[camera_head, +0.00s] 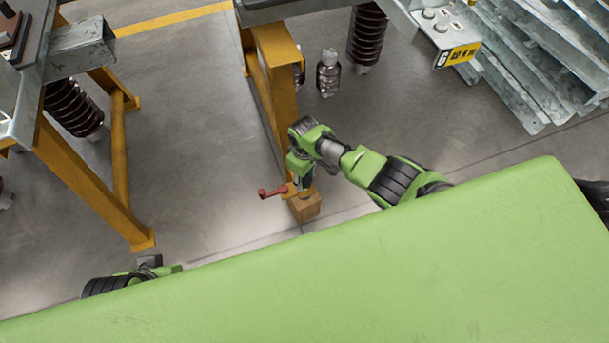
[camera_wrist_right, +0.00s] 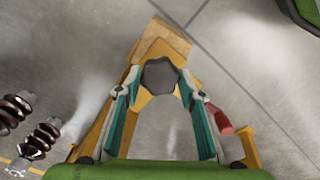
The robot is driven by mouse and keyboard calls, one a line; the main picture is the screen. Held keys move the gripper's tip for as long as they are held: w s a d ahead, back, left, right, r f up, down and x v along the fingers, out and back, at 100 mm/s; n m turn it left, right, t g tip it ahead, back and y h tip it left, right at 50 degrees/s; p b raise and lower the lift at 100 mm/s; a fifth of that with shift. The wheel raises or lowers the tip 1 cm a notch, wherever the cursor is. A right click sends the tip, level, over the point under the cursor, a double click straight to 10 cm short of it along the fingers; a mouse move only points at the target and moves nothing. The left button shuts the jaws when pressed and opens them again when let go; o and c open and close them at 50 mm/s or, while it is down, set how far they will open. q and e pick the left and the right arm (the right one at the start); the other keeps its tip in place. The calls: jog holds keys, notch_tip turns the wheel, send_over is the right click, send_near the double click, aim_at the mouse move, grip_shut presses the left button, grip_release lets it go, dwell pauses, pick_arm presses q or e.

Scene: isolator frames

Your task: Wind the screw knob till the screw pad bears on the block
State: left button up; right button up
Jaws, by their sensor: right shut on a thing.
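My right gripper (camera_head: 302,183) points down over the yellow stand's foot. In the right wrist view its two fingers (camera_wrist_right: 158,80) are shut on the dark, faceted screw knob (camera_wrist_right: 159,75), one on each side. The wooden block (camera_head: 305,208) sits on the floor at the foot, below the gripper; it also shows beyond the knob in the wrist view (camera_wrist_right: 165,40). The screw pad is hidden, so I cannot tell whether it touches the block. Part of my left arm shows at the lower left; its gripper cannot be made out.
A red handle (camera_head: 271,192) sticks out left of the gripper, close to the right finger in the wrist view (camera_wrist_right: 222,119). The yellow leg (camera_head: 282,75) rises behind. Another yellow frame (camera_head: 88,190) stands left, with bare floor between. Ribbed insulators (camera_head: 328,73) stand at the back.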

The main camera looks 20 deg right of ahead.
aim_at(304, 180)
jog(key=shift+s+m, duration=0.1)
jog(key=shift+m, duration=0.5)
jog(key=o, duration=1.1)
notch_tip(304, 180, up, 12)
dwell(0.7)
